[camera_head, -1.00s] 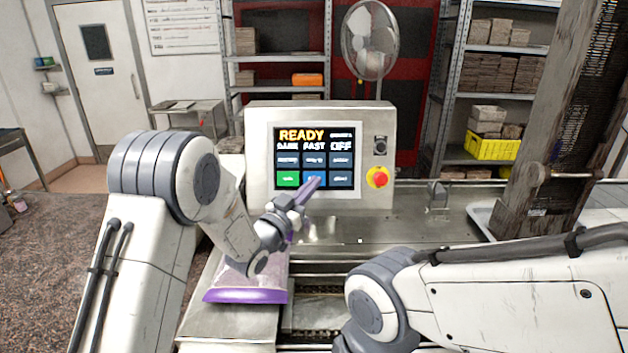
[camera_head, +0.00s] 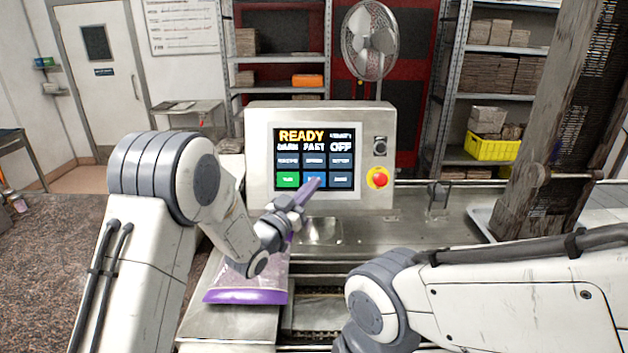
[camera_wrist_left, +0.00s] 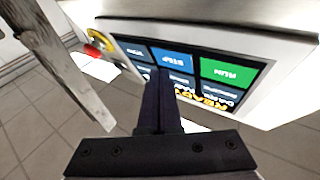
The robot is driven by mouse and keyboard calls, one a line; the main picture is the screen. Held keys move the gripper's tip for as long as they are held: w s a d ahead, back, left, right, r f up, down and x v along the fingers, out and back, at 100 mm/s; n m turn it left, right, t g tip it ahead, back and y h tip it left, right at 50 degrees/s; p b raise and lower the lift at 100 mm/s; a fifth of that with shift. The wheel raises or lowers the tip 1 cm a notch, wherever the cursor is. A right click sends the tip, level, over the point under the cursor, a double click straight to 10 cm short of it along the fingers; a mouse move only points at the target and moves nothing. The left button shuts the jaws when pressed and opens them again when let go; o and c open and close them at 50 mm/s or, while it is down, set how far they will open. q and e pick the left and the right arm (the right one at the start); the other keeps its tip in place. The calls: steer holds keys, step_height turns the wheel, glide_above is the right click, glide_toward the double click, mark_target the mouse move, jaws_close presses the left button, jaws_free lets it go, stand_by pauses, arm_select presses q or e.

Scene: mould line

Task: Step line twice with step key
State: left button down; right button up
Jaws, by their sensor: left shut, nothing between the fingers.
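The control panel (camera_head: 258,160) stands at the back of the line. Its screen (camera_head: 315,157) shows READY in yellow, with FAST and OFF below. The blue step key (camera_head: 311,178) is in the bottom row, beside the green run key (camera_head: 288,179). The left wrist view shows the STEP label (camera_wrist_left: 172,60) upside down. My left gripper (camera_head: 315,184) is shut and empty, its purple fingertips in front of the lower part of the step key. It also shows in the left wrist view (camera_wrist_left: 159,80). I cannot tell whether the tips touch the key. My right gripper is out of view.
A red and yellow stop button (camera_head: 377,178) and a dark switch (camera_head: 380,146) sit right of the screen. A purple-edged pale object (camera_head: 246,297) lies below my left forearm. A tall wooden frame (camera_head: 553,120) stands at the right.

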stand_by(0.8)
arm_select(q)
steer(key=shift+w+f+b, duration=0.2)
steer(key=shift+w+b, duration=0.05)
steer(key=shift+b, duration=0.2)
steer(key=shift+w, duration=0.15)
steer(key=shift+w+b, duration=0.3)
steer(key=shift+b, duration=0.05)
steer(key=shift+s, duration=0.2)
stand_by(0.4)
steer(key=shift+s+r, duration=0.15)
steer(key=shift+s, duration=0.35)
steer(key=shift+s+r+b, duration=0.1)
steer(key=shift+s+b, duration=0.05)
steer(key=shift+b, duration=0.15)
